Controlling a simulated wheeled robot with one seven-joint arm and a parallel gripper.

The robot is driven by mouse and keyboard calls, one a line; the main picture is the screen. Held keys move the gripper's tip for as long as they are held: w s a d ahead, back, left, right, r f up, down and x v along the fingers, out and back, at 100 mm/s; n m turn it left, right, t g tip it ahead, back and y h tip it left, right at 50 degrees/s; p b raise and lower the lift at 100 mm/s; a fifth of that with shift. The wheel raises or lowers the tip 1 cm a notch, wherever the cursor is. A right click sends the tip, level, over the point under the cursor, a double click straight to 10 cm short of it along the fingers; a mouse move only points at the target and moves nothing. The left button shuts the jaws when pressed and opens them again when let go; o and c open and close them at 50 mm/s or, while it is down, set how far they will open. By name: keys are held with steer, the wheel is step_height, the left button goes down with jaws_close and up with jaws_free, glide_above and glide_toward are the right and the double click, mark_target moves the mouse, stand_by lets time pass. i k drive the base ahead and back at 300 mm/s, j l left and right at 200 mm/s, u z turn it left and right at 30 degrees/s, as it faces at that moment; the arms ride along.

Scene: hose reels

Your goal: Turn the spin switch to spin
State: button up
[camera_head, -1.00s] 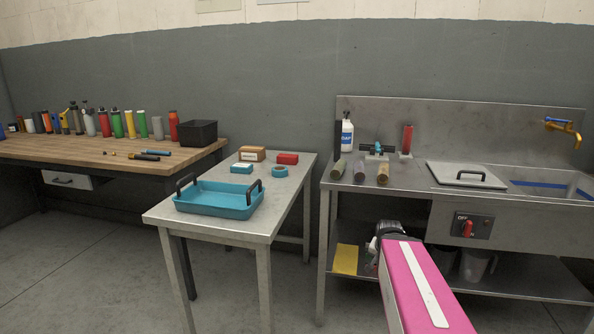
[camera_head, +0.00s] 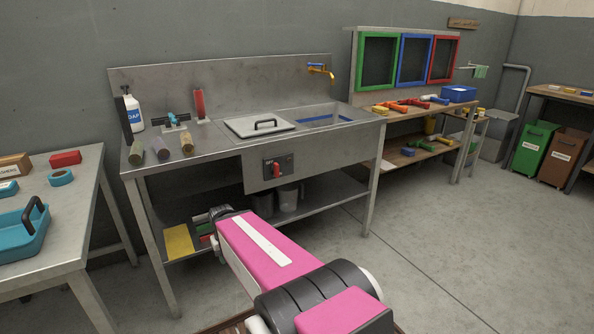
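The spin switch is a red knob (camera_head: 276,172) on a dark plate (camera_head: 270,163) on the front panel of the steel sink bench (camera_head: 225,160). An "OFF" label shows on the plate in the earlier frame; it is too small to read now. The red knob looks roughly upright. My pink arm (camera_head: 262,248) reaches forward from the bottom, below and in front of the switch. My gripper is not clearly visible; the arm's far end is near the bench's lower shelf.
A steel table (camera_head: 84,178) with a blue tray (camera_head: 20,235) stands left. Green and brown bins (camera_head: 533,148) stand far right. Floor is clear at right.

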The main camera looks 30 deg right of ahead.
mark_target(275, 169)
steer(key=z, duration=0.8)
